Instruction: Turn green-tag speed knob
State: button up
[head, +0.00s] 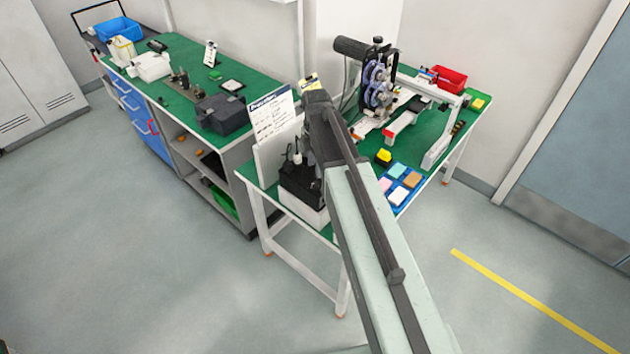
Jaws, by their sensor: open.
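My arm reaches from the bottom of the head view up to the right-hand workbench. My dark gripper (318,125) is at its far end, in front of the bench's left side, and is open. Its fingertips are hard to make out, and I see nothing held. A black device on a pale base (303,190) stands at the bench's left front corner, just below and left of the gripper, partly covered by my arm. I cannot make out a green-tagged speed knob; it may be hidden or too small to see.
A machine with purple-blue wheels (378,82) stands behind the gripper, near a red bin (450,79). A white notice board (272,117) stands close on the left. Coloured pads (403,178) lie right of my arm. The floor (150,260) in front is clear.

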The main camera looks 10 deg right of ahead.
aim_at(315, 183)
notch_tip(315, 183, down, 8)
jog(key=b, duration=0.7)
jog(key=shift+b, duration=0.35)
jog(key=shift+r, duration=0.15)
grip_shut()
